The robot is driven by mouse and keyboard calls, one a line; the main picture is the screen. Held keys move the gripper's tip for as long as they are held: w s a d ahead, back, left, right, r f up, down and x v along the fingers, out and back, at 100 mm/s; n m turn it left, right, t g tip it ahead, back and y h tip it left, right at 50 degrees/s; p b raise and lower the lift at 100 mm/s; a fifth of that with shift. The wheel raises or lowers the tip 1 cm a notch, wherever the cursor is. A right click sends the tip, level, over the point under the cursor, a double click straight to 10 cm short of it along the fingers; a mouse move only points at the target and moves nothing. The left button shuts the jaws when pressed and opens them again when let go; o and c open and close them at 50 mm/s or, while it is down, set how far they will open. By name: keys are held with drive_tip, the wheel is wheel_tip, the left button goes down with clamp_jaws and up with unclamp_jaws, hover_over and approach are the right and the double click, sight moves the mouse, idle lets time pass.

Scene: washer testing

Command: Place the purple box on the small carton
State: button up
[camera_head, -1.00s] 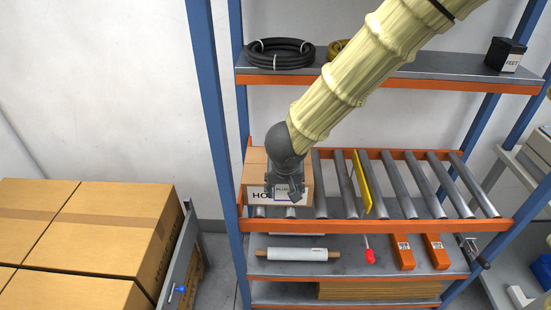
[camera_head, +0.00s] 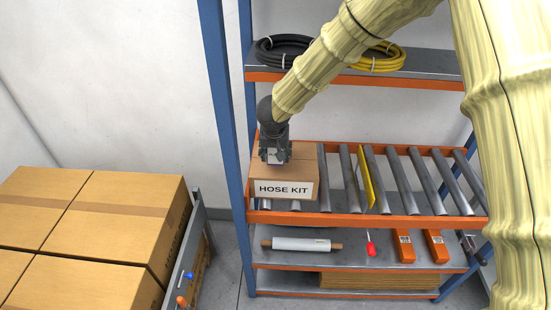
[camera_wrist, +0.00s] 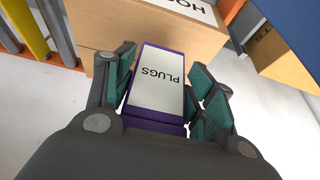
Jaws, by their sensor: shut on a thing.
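The purple box (camera_wrist: 156,112) has a white label reading PLUGS. My gripper (camera_wrist: 160,90) is shut on it, with the fingers along both of its sides in the wrist view. In the head view my gripper (camera_head: 273,157) is over the top area of the small carton, and the box is mostly hidden there. The small carton (camera_head: 299,165) is brown, has a white HOSE KIT label and sits at the left end of the roller shelf. Part of the carton (camera_wrist: 150,28) shows beyond the box in the wrist view. I cannot tell whether box and carton touch.
A blue rack post (camera_head: 225,120) stands just left of the carton. Coiled black hose (camera_head: 284,46) and yellow hose (camera_head: 380,60) lie on the shelf above. A yellow plate (camera_head: 367,180) stands among the rollers. Large cartons (camera_head: 110,215) fill the lower left.

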sight(275, 160)
drive_tip(key=shift+f+p, duration=0.3)
drive_tip(key=shift+f, duration=1.35)
drive_tip(key=shift+f, duration=0.1)
drive_tip(key=o, duration=1.4)
drive_tip(key=shift+c, duration=0.2)
drive_tip(key=b+v, duration=0.1)
drive_tip(key=v, duration=1.1)
